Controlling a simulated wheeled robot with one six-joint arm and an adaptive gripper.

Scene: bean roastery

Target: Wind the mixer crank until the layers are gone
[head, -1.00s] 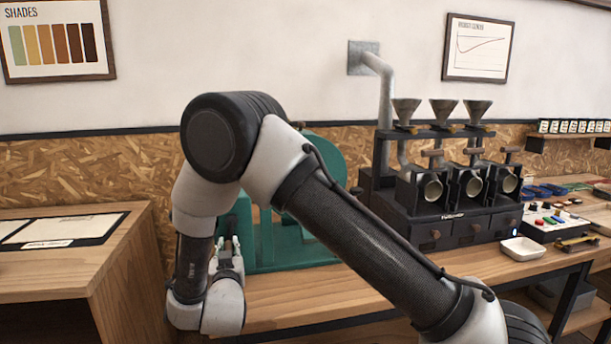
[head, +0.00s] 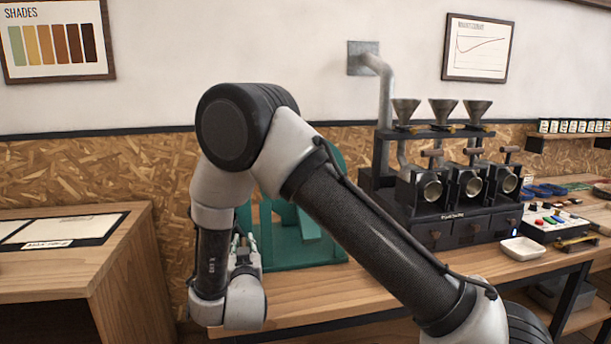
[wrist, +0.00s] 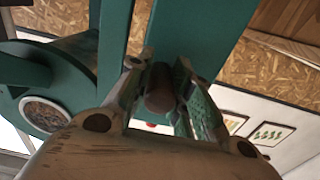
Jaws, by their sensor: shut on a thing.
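The green mixer (head: 330,250) stands on the bench behind my arm, which hides much of it. In the wrist view its green frame bars (wrist: 203,35) run close past my gripper. My gripper (wrist: 158,80) is closed around a brown round crank handle (wrist: 160,92). In the head view my gripper (head: 243,245) is low in front of the mixer, and the handle cannot be made out there. A round window (wrist: 45,114) at the left of the wrist view shows a speckled brownish fill. Whether it is layered cannot be told.
A black sample roaster with several funnels (head: 442,112) stands right of the mixer. A white dish (head: 522,248) and a control box (head: 550,225) sit on the bench further right. A wooden desk (head: 120,250) is at the left. The bench front between mixer and dish is clear.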

